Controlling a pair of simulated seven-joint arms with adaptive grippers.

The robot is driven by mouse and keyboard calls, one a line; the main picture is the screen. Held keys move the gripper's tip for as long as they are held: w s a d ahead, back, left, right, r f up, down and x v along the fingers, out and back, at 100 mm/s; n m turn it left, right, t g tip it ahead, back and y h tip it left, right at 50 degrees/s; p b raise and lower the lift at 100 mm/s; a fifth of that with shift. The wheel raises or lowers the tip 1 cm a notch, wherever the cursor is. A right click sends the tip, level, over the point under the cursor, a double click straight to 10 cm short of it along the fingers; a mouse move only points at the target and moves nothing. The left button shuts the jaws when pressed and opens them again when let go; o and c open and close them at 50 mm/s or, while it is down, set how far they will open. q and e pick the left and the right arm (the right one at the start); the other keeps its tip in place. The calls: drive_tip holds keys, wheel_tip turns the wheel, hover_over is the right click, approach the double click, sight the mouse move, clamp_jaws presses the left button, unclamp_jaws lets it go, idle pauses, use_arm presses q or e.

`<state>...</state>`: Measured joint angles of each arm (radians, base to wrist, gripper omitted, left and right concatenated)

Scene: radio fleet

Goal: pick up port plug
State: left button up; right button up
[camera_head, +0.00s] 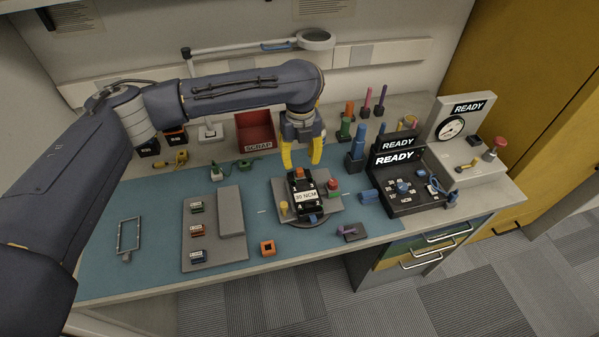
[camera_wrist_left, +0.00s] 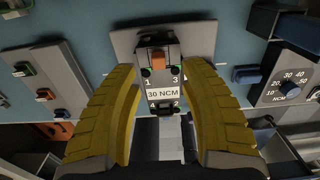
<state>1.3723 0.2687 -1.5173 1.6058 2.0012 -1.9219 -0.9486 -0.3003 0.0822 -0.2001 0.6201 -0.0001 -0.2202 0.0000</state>
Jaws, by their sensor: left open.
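My left gripper (camera_head: 302,163) is open and empty above the far side of a black radio unit (camera_head: 296,184) labelled 30 NCM. In the left wrist view its yellow fingers (camera_wrist_left: 160,75) flank the same radio unit (camera_wrist_left: 149,84), with a gap on both sides. An orange piece (camera_wrist_left: 158,61) shows on the unit, between numbered corners. I cannot tell which small part is the port plug. A small blue piece (camera_head: 313,218) sits at the unit's near edge. My right gripper is in neither view.
The unit stands on a grey plate (camera_head: 341,210). A grey tray (camera_head: 188,232) with several small modules is to the left. An orange square part (camera_head: 268,248) lies in front. A black READY console (camera_head: 425,203) is right, a red SCRAP bin (camera_head: 240,124) behind.

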sight(300, 169)
use_arm(q)
drive_tip(key=shift+a+f, duration=0.1)
drive_tip(key=shift+f, duration=2.5)
drive_tip(key=shift+c, duration=0.5)
clamp_jaws()
